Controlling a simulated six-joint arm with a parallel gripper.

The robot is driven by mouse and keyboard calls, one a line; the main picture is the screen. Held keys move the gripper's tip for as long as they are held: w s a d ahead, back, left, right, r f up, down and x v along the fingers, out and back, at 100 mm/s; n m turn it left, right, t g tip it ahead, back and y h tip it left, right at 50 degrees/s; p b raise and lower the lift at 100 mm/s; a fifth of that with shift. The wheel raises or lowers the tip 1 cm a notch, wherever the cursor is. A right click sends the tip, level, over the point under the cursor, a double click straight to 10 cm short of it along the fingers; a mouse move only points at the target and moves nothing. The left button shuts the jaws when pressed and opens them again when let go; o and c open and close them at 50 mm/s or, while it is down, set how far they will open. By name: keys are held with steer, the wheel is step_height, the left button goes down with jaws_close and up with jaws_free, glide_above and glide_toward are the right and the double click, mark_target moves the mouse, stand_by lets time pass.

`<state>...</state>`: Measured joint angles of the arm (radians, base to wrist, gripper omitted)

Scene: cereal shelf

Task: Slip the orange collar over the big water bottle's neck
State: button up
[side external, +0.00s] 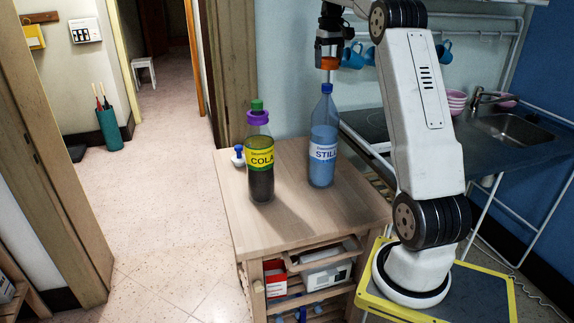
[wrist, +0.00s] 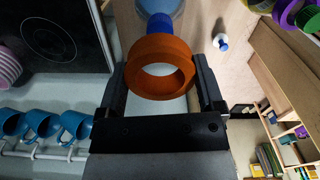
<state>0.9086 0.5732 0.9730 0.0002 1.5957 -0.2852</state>
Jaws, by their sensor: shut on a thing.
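The big water bottle (side external: 323,150), clear blue with a "STILL" label and blue cap (side external: 326,88), stands upright on the wooden cart. My gripper (side external: 329,55) is above it, shut on the orange collar (side external: 329,64). In the side view the collar hangs just over the cap, with a small gap. In the wrist view the orange collar (wrist: 133,68) sits between both fingers of my gripper (wrist: 161,84), its opening clear. The blue cap (wrist: 158,22) shows beyond the collar's upper rim, off-centre from the opening, with the bottle's body partly cut off above.
A cola bottle (side external: 261,165) with a purple collar (side external: 258,117) and green cap stands left of the water bottle. A small white bottle (side external: 238,157) is behind it. The wooden cart top (side external: 300,215) is clear in front. Blue mugs (side external: 356,54) hang behind my gripper.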

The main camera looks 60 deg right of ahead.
mark_target(328, 84)
steer(key=shift+f, duration=1.6)
steer(key=shift+f, duration=3.25)
stand_by(0.4)
steer(key=o, duration=1.3)
steer(key=shift+r, duration=3.9)
